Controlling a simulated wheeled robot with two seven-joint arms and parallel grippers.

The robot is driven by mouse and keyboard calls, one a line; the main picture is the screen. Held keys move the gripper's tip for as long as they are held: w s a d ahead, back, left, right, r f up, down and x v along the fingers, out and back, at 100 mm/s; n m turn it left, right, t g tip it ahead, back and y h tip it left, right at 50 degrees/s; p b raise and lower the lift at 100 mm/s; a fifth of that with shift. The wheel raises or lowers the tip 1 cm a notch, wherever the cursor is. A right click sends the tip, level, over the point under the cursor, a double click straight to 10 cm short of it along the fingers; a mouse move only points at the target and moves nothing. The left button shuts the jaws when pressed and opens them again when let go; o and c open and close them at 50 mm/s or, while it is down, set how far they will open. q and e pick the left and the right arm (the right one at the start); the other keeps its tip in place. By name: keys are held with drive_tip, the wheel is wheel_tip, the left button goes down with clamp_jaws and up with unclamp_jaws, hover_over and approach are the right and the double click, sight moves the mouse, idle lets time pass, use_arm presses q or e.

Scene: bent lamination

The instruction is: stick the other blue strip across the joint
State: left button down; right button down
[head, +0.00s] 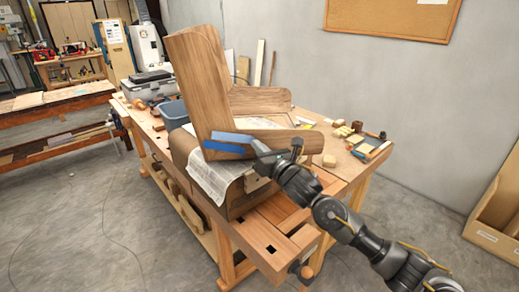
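A bent wooden lamination (196,75) stands on the bench, with a tall upright leg and a lower leg (268,139) running right from its bottom corner. A darker blue strip (222,147) lies across the wood near that corner. A lighter blue strip (231,137) is just above it, roughly parallel. My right gripper (257,146) is at the right end of the lighter strip and appears shut on it. Whether this strip touches the wood is unclear. My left gripper is out of view.
A blue-grey bin (173,113) stands behind left. Small wood blocks (345,131) and tools lie at the bench's right end. A cardboard box (494,222) is on the right floor.

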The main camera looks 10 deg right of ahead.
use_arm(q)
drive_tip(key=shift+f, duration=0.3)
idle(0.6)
